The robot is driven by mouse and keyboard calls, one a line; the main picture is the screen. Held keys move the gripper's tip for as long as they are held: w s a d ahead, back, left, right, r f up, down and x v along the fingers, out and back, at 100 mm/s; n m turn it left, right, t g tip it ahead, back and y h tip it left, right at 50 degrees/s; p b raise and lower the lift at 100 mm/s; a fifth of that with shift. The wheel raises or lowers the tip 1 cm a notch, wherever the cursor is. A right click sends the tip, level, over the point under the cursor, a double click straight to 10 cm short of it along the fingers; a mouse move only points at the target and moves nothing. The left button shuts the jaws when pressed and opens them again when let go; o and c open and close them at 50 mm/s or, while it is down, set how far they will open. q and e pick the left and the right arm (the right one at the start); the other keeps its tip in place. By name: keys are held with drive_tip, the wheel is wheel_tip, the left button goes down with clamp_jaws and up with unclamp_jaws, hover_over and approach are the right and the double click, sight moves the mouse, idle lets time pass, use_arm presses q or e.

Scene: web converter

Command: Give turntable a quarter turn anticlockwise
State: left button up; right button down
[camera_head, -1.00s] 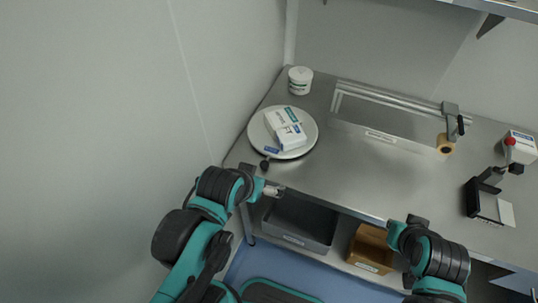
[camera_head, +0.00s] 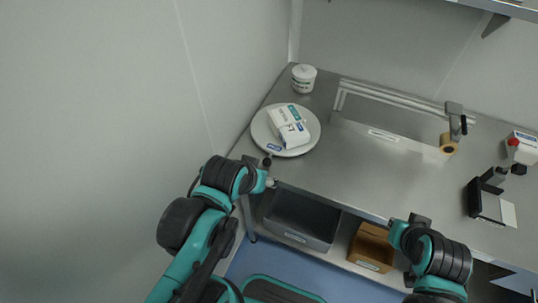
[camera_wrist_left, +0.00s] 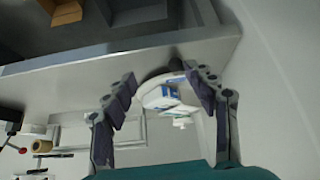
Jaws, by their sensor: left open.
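The turntable (camera_head: 260,134) is a round white disc at the left end of the steel bench, with white and blue-green boxes (camera_head: 288,125) on it. A dark knob (camera_head: 267,161) stands at its near edge; it also shows in the left wrist view (camera_wrist_left: 175,64). My left gripper (camera_head: 271,183) is by the bench's front edge, just short of the knob and apart from it. In the left wrist view my left gripper (camera_wrist_left: 160,78) is open and empty, with the turntable (camera_wrist_left: 152,78) seen between its fingers. My right arm shows at lower right, but its gripper cannot be made out.
A white tub (camera_head: 303,78) stands behind the turntable. A rail fixture with a tan roll (camera_head: 448,144) is at the back. A black device (camera_head: 484,198) sits on the right. A grey bin (camera_head: 303,221) and cardboard box (camera_head: 370,248) are below. The bench middle is clear.

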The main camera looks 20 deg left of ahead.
use_arm(q)
drive_tip(key=w+a+r+n+g+p, duration=0.1)
drive_tip(key=w+r+n+g+p, duration=0.15)
drive_tip(key=w, duration=0.25)
drive_tip(key=n+g+h+p, duration=0.2)
drive_tip(key=n+g+p, duration=0.1)
drive_tip(key=n+p, duration=0.1)
hover_over(266, 159)
drive_tip(key=a, duration=0.1)
drive_tip(key=a+x, duration=0.1)
drive_tip(key=x, duration=0.2)
drive_tip(key=shift+m, duration=0.25)
drive_tip(key=b+x, duration=0.1)
drive_tip(key=x, duration=0.1)
drive_tip(key=s+b+x, duration=0.1)
drive_tip(key=x, duration=0.2)
drive_tip(key=b+x, duration=0.1)
drive_tip(key=x, duration=0.1)
drive_tip(key=shift+s+d+f, duration=0.1)
drive_tip(key=shift+f, duration=0.35)
clamp_jaws()
